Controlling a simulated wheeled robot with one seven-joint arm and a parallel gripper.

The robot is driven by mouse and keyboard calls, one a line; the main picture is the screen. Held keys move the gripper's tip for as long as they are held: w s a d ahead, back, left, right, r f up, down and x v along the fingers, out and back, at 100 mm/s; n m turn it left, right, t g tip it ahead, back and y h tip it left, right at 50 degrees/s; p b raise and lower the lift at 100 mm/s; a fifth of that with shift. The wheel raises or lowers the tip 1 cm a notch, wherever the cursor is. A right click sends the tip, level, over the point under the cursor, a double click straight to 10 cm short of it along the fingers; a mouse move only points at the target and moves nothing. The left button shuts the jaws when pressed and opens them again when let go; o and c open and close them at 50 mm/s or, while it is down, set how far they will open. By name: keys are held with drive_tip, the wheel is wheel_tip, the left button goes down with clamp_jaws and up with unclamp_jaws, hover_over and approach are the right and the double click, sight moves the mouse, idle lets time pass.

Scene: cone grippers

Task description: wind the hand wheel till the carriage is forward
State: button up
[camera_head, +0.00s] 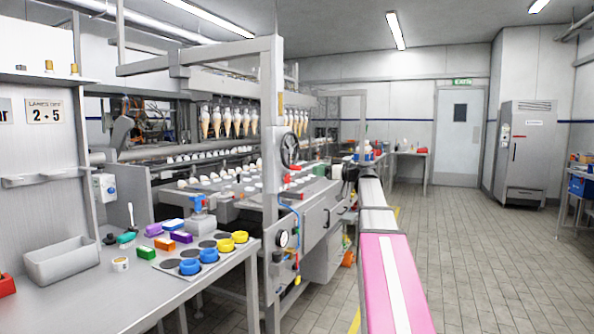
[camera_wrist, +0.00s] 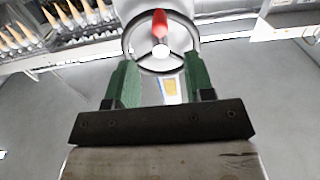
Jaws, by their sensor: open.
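The hand wheel (camera_head: 290,149) is a dark spoked ring on the near frame of the cone machine. In the wrist view the hand wheel (camera_wrist: 134,55) lies just ahead of my gripper, with a red knob (camera_wrist: 159,22) at its upper rim. My gripper (camera_wrist: 159,64) has two green fingers, spread apart with nothing between them. The fingertips point at the lower part of the wheel; I cannot tell if they touch it. In the head view my arm reaches toward the machine, its end right of the wheel. I cannot make out which part is the carriage.
Cones (camera_head: 230,122) hang in a row behind the wheel. A grey upright post (camera_head: 271,200) stands left of the wheel. A steel bench (camera_head: 120,295) with a bin (camera_head: 62,262) and coloured pieces is at the left. The tiled floor (camera_head: 480,250) at the right is clear.

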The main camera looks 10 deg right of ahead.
sight(297, 169)
drive_tip(key=x, duration=1)
clamp_jaws()
drive_tip(key=shift+a+f, duration=0.1)
